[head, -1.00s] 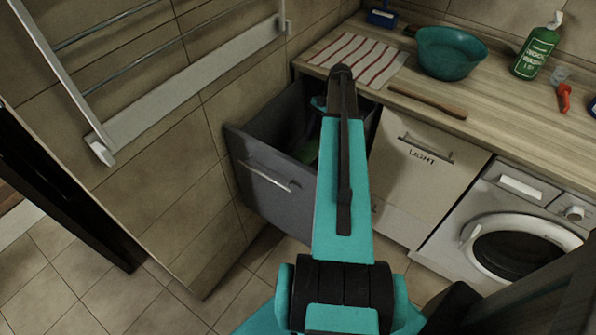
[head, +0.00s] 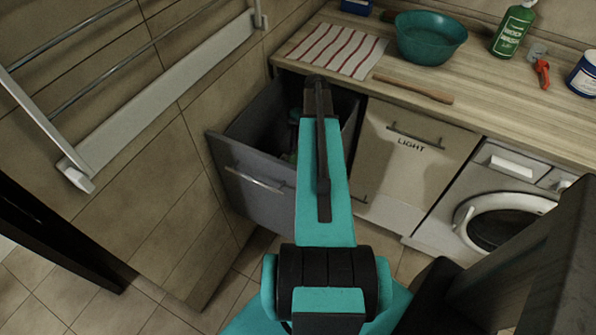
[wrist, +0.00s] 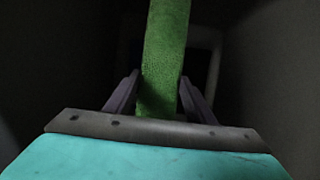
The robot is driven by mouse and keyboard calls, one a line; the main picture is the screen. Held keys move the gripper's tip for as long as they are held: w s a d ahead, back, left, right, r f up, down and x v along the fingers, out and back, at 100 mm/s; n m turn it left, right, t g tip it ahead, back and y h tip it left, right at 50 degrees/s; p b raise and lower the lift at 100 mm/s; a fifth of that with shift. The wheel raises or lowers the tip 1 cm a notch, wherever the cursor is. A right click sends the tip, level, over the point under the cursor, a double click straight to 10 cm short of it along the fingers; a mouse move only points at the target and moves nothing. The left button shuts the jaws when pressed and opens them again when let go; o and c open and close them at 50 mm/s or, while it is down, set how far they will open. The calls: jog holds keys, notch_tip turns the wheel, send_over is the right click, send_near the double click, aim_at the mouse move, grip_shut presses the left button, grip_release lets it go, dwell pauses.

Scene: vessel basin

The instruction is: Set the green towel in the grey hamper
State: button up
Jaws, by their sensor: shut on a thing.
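The grey hamper (head: 262,198) is a pulled-out bin under the counter at left of centre in the head view, with a bar handle on its front. My arm reaches over its front into the opening. The green towel (wrist: 166,40) hangs as a narrow strip between the fingers of my gripper (wrist: 160,92) in the wrist view, and the gripper is shut on it. Dark walls surround the gripper in that view. In the head view my arm and the hamper front hide the gripper and nearly all of the towel.
A door marked LIGHT (head: 408,160) and a washing machine (head: 480,205) stand right of the hamper. The counter above holds a striped cloth (head: 338,50), a teal bowl (head: 430,38), a wooden stick (head: 413,88) and a green bottle (head: 512,30). A tiled wall with a rack (head: 165,90) is at left.

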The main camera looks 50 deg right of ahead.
jog(key=shift+f+p, duration=0.6)
jog(key=shift+f, duration=2.3)
jog(key=shift+f+p, duration=0.45)
jog(key=shift+f, duration=1.15)
jog(key=shift+s+f, duration=0.1)
jog(key=shift+f, duration=0.15)
jog(key=shift+f+b, duration=0.3)
jog(key=shift+f, duration=0.35)
jog(key=o, duration=1.2)
jog(key=shift+r, duration=0.1)
